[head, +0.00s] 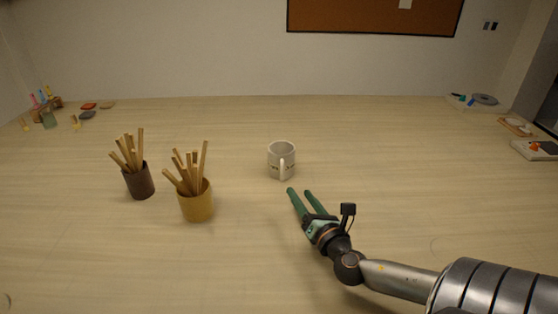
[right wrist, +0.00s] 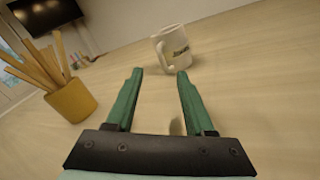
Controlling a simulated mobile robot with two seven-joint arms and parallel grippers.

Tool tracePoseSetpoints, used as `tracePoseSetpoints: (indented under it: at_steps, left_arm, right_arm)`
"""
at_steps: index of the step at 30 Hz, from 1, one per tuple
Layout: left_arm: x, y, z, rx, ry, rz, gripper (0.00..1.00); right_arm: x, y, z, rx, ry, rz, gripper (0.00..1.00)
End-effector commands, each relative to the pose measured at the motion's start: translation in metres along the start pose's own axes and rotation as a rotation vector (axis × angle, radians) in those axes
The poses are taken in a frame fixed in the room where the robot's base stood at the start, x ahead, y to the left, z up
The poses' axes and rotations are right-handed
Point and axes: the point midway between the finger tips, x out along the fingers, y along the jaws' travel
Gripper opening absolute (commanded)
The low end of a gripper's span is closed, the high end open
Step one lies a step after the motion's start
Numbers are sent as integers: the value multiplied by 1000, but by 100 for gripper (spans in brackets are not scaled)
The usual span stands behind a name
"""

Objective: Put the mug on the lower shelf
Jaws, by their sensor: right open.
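A white mug (head: 281,160) with dark lettering stands upright in the middle of the table, its handle facing me. My right gripper (head: 300,191) has green fingers and is open and empty, just in front of the mug and apart from it. In the right wrist view the mug (right wrist: 172,47) stands beyond the fingertips, a little right of the middle between them, and the open fingers of my right gripper (right wrist: 160,72) point toward it. My left gripper is not in view. No shelf is seen in either view.
A yellow cup of sticks (head: 196,203) and a dark cup of sticks (head: 139,183) stand left of the mug. Small items lie at the table's far left and far right. The table (head: 380,150) right of the mug is clear.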

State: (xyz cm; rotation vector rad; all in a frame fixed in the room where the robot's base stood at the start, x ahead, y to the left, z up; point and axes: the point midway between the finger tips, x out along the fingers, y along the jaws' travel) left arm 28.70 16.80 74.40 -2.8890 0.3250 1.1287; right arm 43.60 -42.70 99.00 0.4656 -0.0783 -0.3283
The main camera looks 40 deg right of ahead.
Motion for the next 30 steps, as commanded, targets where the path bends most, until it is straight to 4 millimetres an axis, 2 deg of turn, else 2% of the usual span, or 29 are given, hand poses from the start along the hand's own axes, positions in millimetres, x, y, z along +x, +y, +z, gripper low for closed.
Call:
tracePoseSetpoints:
  at_steps: [9, 20, 30]
  left_arm:
    - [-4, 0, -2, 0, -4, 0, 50]
    - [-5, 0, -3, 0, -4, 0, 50]
    - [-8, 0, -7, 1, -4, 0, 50]
  right_arm:
    - [47, 1, 2, -1, -3, 1, 54]
    - [69, 0, 3, -1, -2, 0, 54]
    - [108, 0, 4, 0, -1, -1, 54]
